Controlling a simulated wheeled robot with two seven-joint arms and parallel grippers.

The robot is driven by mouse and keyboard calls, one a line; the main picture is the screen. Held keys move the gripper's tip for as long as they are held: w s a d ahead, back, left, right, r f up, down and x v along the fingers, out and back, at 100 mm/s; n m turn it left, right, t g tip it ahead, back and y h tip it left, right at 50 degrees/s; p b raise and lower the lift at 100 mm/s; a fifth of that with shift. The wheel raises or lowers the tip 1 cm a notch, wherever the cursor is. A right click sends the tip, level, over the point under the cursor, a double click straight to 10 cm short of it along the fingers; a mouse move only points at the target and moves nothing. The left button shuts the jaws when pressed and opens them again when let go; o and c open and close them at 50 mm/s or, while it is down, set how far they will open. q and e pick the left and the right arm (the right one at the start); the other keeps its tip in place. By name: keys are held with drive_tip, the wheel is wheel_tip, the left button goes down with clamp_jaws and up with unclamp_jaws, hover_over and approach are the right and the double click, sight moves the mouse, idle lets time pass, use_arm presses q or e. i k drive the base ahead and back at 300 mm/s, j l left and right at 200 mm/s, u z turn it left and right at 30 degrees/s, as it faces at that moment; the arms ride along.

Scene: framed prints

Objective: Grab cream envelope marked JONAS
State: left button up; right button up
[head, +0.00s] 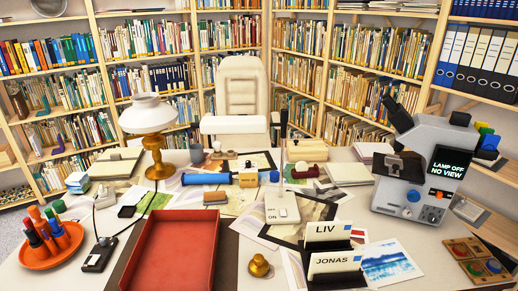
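The cream envelope marked JONAS (335,263) stands upright at the front right of the desk, in the front slot of a dark holder (329,281). Its lettering faces me. A similar pale envelope marked LIV (328,230) stands just behind it in the same holder. The lower parts of both are hidden by the holder. Neither of my grippers is in view.
An empty red tray (170,250) lies left of the holder, with a brass knob-like object (259,266) between. A microscope (425,165) reading "LAMP OFF NO VIEW" stands right. Prints (388,262) lie beside the holder. A lamp (148,115) and marker dish (52,250) stand left.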

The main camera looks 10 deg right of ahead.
sight(328, 263)
drive_tip(key=i+j, duration=0.25)
drive_tip(key=j, duration=0.3)
drive_tip(key=j+z, duration=0.1)
drive_tip(key=z, duration=0.3)
drive_tip(key=i+j+z, duration=0.1)
drive_tip(key=z, duration=0.25)
drive_tip(key=j+z, duration=0.1)
drive_tip(key=z, duration=0.3)
drive_tip(key=j+z, duration=0.15)
drive_tip(key=z, duration=0.25)
